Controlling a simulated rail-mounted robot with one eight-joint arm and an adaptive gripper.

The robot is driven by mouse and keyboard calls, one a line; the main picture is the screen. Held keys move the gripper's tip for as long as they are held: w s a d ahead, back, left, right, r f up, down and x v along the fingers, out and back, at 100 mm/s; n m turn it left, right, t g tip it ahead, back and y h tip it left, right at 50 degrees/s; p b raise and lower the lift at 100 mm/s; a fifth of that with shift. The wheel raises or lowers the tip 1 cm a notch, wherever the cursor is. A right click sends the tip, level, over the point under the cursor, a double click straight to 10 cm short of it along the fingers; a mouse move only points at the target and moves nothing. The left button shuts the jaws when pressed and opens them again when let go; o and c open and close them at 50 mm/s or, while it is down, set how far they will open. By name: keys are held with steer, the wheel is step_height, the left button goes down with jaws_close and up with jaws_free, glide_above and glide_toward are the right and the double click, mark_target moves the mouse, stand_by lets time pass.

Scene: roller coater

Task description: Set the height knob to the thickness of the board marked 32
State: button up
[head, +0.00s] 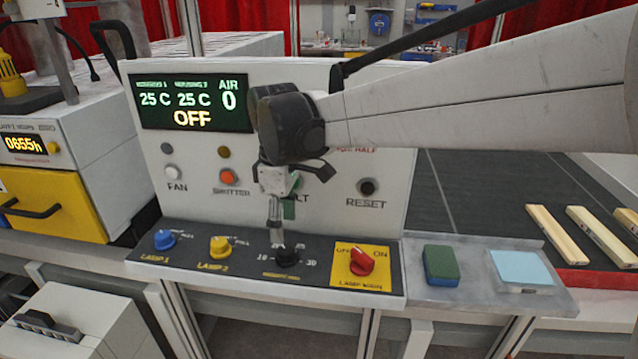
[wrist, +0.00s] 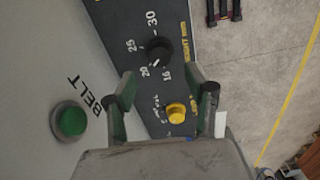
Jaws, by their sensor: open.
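The black height knob (head: 288,257) sits on the dark control strip; its scale shows 30 at the right. In the wrist view the knob (wrist: 157,50) has numbers including 20, 25 and 30 around it. A small pale mark shows on its side toward 20, but the exact setting is hard to read. My gripper (head: 275,222) points down just above and behind the knob. In the wrist view my gripper (wrist: 162,82) has its fingers apart, with nothing between them, and the knob lies beyond the tips. Several pale boards (head: 558,236) lie at the right; their markings are unreadable.
Blue (head: 165,240) and yellow (head: 220,246) lamp knobs stand left of the height knob. The red main switch (head: 361,261) is close to its right. The green belt button (wrist: 70,121) is on the upright panel. The display (head: 190,103) reads OFF.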

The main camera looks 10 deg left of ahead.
mark_target(286, 249)
step_height(286, 249, down, 7)
steer(key=shift+f, duration=0.1)
stand_by(0.4)
steer(key=c, duration=1.1)
steer(key=shift+c, duration=0.2)
steer(key=m+b, duration=0.2)
steer(key=m, duration=0.4)
steer(key=shift+m, duration=0.3)
steer(key=m+b, duration=0.1)
steer(key=m, duration=0.4)
steer(key=shift+m, duration=0.4)
steer(key=shift+m+b, duration=0.3)
